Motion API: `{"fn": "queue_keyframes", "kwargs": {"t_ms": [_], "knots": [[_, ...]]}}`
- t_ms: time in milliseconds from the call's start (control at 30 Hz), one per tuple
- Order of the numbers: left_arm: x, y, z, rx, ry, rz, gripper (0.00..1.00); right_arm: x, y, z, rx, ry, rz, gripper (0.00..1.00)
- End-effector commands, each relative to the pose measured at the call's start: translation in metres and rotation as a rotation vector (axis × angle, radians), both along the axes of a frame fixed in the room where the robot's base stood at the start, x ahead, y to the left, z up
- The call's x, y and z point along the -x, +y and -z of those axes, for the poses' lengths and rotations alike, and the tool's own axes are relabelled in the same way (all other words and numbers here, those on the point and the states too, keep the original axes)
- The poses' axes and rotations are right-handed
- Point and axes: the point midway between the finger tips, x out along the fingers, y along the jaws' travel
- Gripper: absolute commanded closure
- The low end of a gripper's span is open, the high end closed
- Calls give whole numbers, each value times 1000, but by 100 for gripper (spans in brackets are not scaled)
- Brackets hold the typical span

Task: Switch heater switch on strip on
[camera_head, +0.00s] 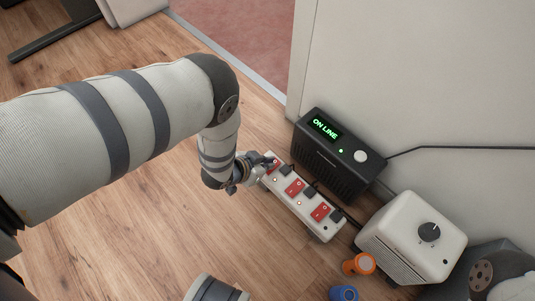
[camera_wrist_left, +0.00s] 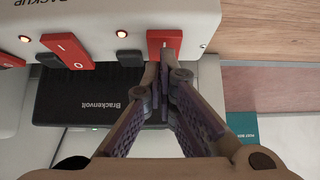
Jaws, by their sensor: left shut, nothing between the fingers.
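The white power strip (camera_head: 305,208) lies on the wood floor with several lights and red rocker switches. The middle switch (camera_head: 294,187) and the lower-right switch (camera_head: 320,211) show clearly. My left gripper (camera_head: 268,166) is shut and empty at the strip's upper-left end. In the left wrist view its closed fingertips (camera_wrist_left: 160,68) are at the end red switch (camera_wrist_left: 164,42) and hide part of it; I cannot tell contact. Another switch (camera_wrist_left: 68,51) and lit orange lights show beside it. Part of a label reads BACKUP; I cannot read a heater label. My right gripper is out of view.
A black unit (camera_head: 337,158) with a green ON LINE display stands behind the strip by the wall. A white heater-like box (camera_head: 412,236) with a dark dial stands at right. Small orange (camera_head: 360,263) and blue (camera_head: 343,293) objects are in front.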

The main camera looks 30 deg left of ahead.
Motion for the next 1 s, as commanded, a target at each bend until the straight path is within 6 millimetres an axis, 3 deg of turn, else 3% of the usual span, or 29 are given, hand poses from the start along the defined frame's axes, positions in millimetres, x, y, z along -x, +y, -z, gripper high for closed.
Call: {"fn": "queue_keyframes", "kwargs": {"t_ms": [533,633,767,1000], "knots": [[-10,-4,-8,0,-1,0,100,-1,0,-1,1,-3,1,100],[-10,-5,-23,1,-4,-1,100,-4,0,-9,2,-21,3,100],[-11,-7,-58,0,-9,-1,100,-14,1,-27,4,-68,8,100],[35,9,-88,1,-2,-3,100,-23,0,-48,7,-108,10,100]]}}
